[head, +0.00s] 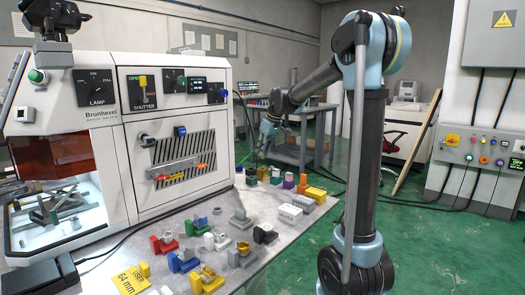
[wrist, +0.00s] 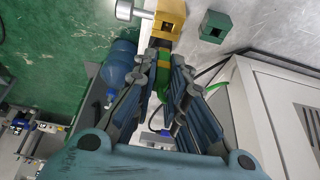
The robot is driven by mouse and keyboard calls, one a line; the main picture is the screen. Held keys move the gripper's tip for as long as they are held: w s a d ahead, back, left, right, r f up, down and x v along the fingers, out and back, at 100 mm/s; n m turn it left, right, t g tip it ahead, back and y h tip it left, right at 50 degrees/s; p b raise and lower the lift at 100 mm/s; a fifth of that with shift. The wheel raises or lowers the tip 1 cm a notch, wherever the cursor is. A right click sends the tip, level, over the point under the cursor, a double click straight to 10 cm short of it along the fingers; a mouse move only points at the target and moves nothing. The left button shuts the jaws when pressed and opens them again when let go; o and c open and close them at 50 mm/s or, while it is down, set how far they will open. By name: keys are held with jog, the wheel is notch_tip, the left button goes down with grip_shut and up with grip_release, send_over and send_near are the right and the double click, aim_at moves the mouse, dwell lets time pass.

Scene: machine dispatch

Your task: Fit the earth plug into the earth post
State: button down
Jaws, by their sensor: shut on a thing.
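My gripper (wrist: 165,68) is shut on a green and yellow piece, which looks like the earth plug (wrist: 163,80); the fingers partly hide it. Just beyond the fingertips in the wrist view is a yellow block (wrist: 170,22) with a dark square opening. A green block (wrist: 214,27) with a dark opening stands to its right, apart from the fingers. I cannot tell which block is the earth post, or whether the plug touches the yellow one. In the head view my gripper (head: 264,142) is small, over the bench's far end, and the plug cannot be made out.
A green cable (wrist: 222,82) runs by the right finger near a pale machine housing (wrist: 285,110). In the head view the bench (head: 290,232) carries several coloured fittings beside the Brunhexel machine (head: 185,105).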

jog(key=shift+f, duration=1.95)
jog(key=shift+f, duration=0.85)
jog(key=c, duration=1.5)
grip_release()
jog(key=shift+c, duration=0.2)
jog(key=shift+r, duration=0.1)
jog(key=shift+r, duration=1.65)
jog(key=shift+s+d, duration=0.1)
